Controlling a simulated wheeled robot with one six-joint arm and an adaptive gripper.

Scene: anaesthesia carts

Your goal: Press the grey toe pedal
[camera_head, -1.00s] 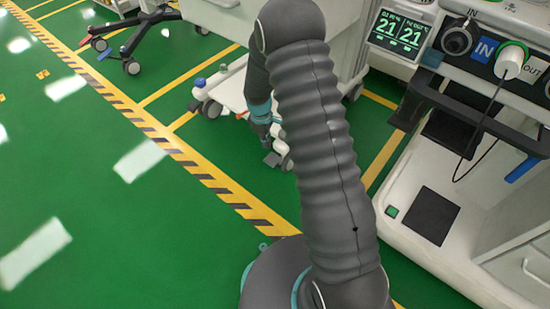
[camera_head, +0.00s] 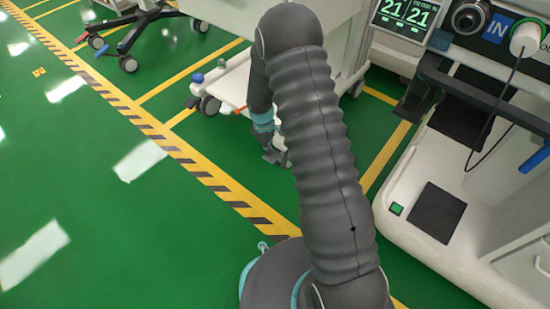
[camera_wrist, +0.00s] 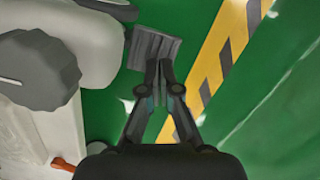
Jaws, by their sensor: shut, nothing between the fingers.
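The grey toe pedal (camera_wrist: 153,46), a ribbed flat plate, shows in the upper middle of the wrist view, jutting out from the cart base over the green floor. My gripper (camera_wrist: 161,66) is shut and empty. Its fingertips overlap the pedal's lower edge in this view; I cannot tell whether they touch it. In the head view my gripper (camera_head: 268,146) points down beside the white cart base, and the pedal (camera_head: 273,158) is a small dark patch at its tip, partly hidden by the gripper.
An orange-red lever (camera_wrist: 62,164) is at lower left. Another cart (camera_head: 410,180) with a display stands at right. Open green floor (camera_head: 100,220) lies to the left.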

